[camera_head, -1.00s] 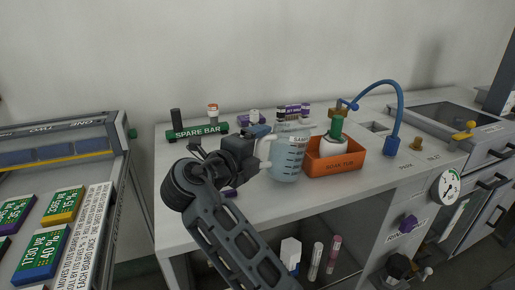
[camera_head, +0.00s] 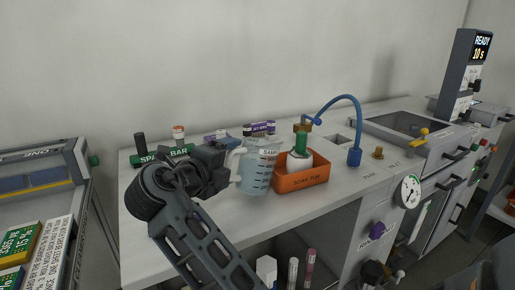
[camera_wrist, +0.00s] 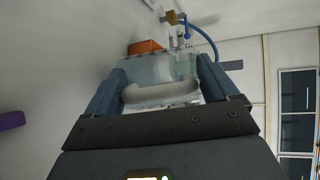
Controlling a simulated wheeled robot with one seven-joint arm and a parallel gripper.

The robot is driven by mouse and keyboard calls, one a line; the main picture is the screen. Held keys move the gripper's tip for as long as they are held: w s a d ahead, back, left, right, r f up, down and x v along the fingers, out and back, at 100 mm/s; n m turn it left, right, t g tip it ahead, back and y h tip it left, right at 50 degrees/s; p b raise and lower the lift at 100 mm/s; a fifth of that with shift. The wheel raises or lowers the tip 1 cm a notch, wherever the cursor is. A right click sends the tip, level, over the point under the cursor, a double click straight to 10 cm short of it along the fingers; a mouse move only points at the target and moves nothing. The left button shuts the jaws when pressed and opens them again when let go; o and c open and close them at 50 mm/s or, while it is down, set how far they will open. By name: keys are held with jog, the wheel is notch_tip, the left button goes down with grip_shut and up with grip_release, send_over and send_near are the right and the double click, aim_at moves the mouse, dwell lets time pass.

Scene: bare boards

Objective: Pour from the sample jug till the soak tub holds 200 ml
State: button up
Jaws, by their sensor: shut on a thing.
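The sample jug (camera_head: 256,172) is a clear pale-blue measuring jug with dark marks. It stands close beside the left end of the orange soak tub (camera_head: 303,181) and looks upright. My gripper (camera_head: 232,163) is shut on the jug's pale handle, on the jug's left side. In the wrist view the handle (camera_wrist: 160,92) lies between the two fingers, and the soak tub (camera_wrist: 146,46) shows beyond the jug. The liquid level in the tub is hidden, and I cannot tell if the jug touches the bench.
A green spare bar (camera_head: 170,155) and several small capped items stand behind my gripper. A blue hose (camera_head: 345,98) arches from behind the tub to a blue fitting. Bare bench top is in front of the tub.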

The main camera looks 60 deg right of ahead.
aim_at(246, 143)
jog(key=shift+s+d+r+m+y+p, duration=0.2)
jog(key=shift+d+r+y, duration=0.15)
jog(key=shift+r, duration=0.35)
jog(key=shift+s+d+r+m+y+p, duration=0.15)
jog(key=shift+d+r+y, duration=0.2)
jog(key=shift+r, duration=0.35)
jog(key=shift+w, duration=0.1)
jog(key=shift+d+r+y+p, duration=0.3)
jog(key=shift+d+r+y, duration=0.1)
jog(key=shift+r, duration=0.35)
jog(key=shift+s, duration=0.2)
jog(key=shift+s+d+r+y+p, duration=0.15)
jog(key=shift+d+r+y+p, duration=0.15)
jog(key=shift+d+r+y, duration=0.25)
jog(key=shift+r+m, duration=0.15)
jog(key=shift+m, duration=0.1)
jog(key=shift+s+d+r+t+y, duration=0.15)
jog(key=shift+d+r+t+y, duration=0.15)
jog(key=shift+r, duration=0.15)
jog(key=shift+s+d+f+y, duration=0.2)
jog(key=shift+d+f+y, duration=0.05)
jog(key=shift+d+y, duration=0.2)
